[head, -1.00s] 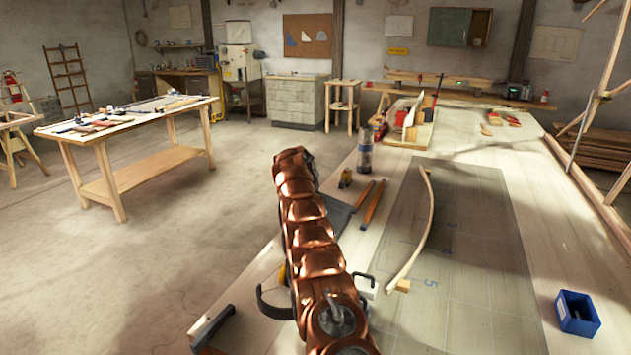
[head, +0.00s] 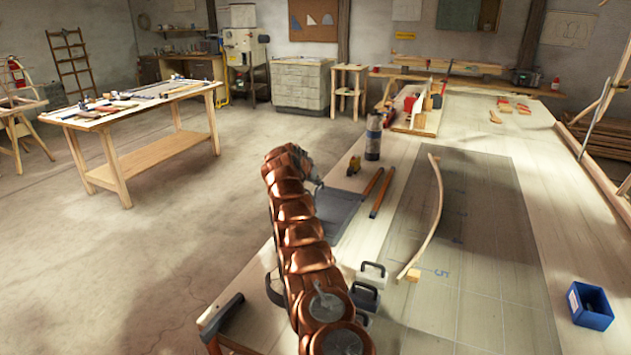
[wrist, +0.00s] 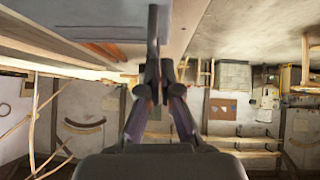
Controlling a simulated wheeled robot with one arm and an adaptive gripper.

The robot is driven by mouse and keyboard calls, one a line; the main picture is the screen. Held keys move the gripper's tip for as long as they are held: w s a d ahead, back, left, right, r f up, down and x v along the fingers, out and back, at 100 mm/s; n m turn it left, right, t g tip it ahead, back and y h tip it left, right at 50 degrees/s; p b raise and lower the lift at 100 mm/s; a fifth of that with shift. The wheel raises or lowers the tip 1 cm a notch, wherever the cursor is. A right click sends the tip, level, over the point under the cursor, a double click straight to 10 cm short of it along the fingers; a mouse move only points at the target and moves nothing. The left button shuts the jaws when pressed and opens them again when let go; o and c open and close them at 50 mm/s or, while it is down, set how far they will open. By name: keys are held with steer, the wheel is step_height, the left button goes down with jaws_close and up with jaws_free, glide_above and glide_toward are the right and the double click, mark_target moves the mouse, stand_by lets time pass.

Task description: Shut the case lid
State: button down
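A flat slate-grey panel (head: 338,212) lies on the long workbench near its left edge, partly hidden behind my arm; it looks like the case, but I cannot tell lid from body. It also shows at the top of the wrist view (wrist: 85,22). In the wrist view my gripper (wrist: 154,80) has its fingertips close together, beside the right end of the grey panel. A dark upright strip (wrist: 153,25) stands edge-on just beyond the fingertips, possibly the lid. I cannot tell whether the fingers touch it. In the head view the gripper is mostly hidden behind my arm.
Another table (head: 140,112) stands left. The floor (head: 150,240) between is clear.

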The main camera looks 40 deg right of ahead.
steer(key=shift+f, duration=0.15)
steer(key=s+a+r+b, duration=0.1)
steer(key=a+r+b, duration=0.1)
steer(key=a+r, duration=0.5)
step_height(320, 180, up, 4)
steer(key=shift+s+a, duration=0.2)
steer(key=shift+s, duration=0.2)
stand_by(0.8)
